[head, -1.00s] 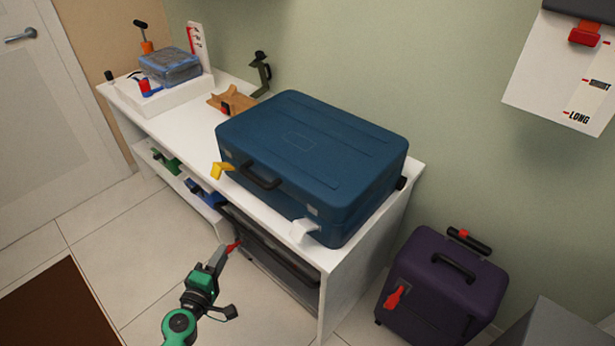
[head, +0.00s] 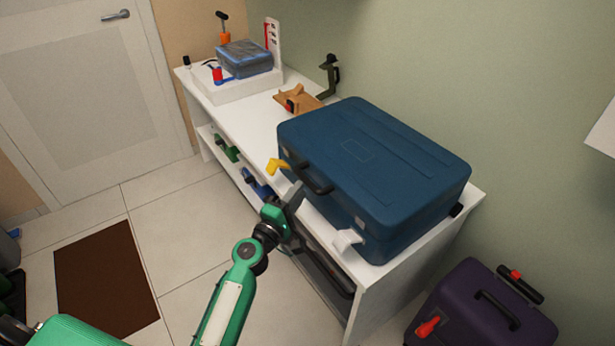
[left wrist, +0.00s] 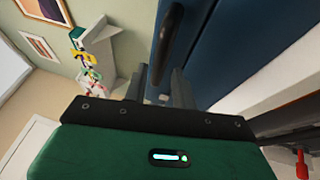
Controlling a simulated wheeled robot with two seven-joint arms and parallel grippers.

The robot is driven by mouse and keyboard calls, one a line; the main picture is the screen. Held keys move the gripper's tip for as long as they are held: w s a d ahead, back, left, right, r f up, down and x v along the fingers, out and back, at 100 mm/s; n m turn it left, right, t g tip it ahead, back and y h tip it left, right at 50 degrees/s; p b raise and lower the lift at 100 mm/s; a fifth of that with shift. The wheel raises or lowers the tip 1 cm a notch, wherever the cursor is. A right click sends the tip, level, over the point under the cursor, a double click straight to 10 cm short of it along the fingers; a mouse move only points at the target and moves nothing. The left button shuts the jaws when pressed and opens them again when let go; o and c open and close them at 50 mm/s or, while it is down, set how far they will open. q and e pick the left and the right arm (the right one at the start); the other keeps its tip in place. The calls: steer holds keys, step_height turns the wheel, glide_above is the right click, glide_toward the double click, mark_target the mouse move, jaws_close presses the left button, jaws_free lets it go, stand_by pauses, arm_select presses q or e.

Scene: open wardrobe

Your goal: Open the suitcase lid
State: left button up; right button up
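The blue suitcase (head: 385,165) lies flat on the white bench with its lid closed. Its black handle (head: 312,180) is on the front side and also shows in the left wrist view (left wrist: 166,45). A yellow piece (head: 279,166) sits at the left of its front and a white piece (head: 346,240) at the right. My left gripper (head: 295,192) is just in front of the suitcase, near the handle. My right gripper is not in view.
The white bench (head: 230,117) carries a clear blue box (head: 244,58) and a wooden piece (head: 298,100) left of the suitcase. A purple suitcase (head: 480,310) stands on the floor at right. A brown mat (head: 105,280) lies on the open floor.

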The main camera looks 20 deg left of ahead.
mark_target(307, 178)
arm_select(q)
steer(key=shift+p+x, duration=0.35)
steer(key=shift+x, duration=2.25)
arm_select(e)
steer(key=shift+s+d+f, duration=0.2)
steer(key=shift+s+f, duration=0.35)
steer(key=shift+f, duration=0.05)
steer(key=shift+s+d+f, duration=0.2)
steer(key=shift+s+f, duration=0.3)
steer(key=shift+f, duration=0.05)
arm_select(q)
jaws_close()
